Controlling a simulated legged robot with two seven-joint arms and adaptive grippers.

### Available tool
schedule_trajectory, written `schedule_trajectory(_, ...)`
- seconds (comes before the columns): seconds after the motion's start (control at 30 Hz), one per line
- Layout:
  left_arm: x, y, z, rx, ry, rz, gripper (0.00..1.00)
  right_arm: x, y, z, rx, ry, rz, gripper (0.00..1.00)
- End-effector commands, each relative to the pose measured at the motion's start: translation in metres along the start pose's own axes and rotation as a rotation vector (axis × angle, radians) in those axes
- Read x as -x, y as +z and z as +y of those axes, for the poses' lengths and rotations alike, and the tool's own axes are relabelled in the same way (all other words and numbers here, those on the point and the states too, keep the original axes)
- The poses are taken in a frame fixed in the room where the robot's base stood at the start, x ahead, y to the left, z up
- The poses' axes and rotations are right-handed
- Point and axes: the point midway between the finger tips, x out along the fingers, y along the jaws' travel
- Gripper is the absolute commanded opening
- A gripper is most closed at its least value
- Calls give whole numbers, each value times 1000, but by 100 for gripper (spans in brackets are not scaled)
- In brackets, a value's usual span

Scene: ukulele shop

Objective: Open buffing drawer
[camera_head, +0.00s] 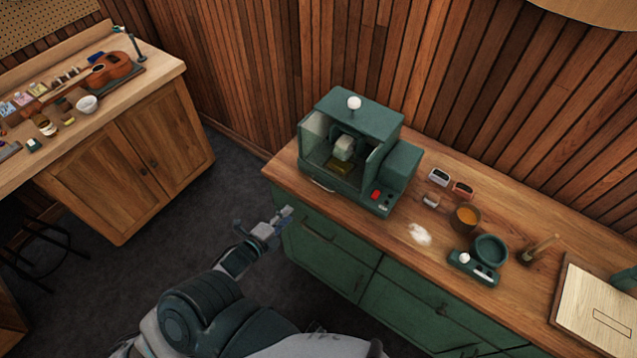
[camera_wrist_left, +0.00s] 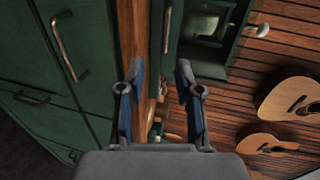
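A green buffing machine (camera_head: 388,112) with a clear-fronted chamber and a white knob on top stands on the wooden counter. A pale handle (camera_head: 322,185) runs along its low front edge; a handle also shows upright in the left wrist view (camera_wrist_left: 167,30). I cannot tell for sure that this handle belongs to the drawer; no drawer stands out. My left gripper (camera_head: 286,211) is in front of the counter's left end, below and apart from the handle. In the left wrist view its two fingers (camera_wrist_left: 158,88) are spread, with nothing held between them. My right gripper is out of view.
The counter edge (camera_wrist_left: 152,70) and green cabinet front (camera_head: 318,245) with its own handle (camera_wrist_left: 62,48) are close to my left gripper. A bowl (camera_head: 490,247), cup (camera_head: 465,216) and small items are right of the machine. A wooden workbench (camera_head: 160,165) stands left, with open floor between.

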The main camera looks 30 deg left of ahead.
Motion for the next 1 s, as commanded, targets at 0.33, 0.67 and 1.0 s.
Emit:
schedule_trajectory(0.33,-43,-3,-13,-23,-23,10,34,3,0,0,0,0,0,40)
schedule_trajectory(0.67,-122,-4,-14,-21,-21,10,34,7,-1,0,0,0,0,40)
schedule_trajectory(1.0,-168,-5,-13,-22,-18,10,34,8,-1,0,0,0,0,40)
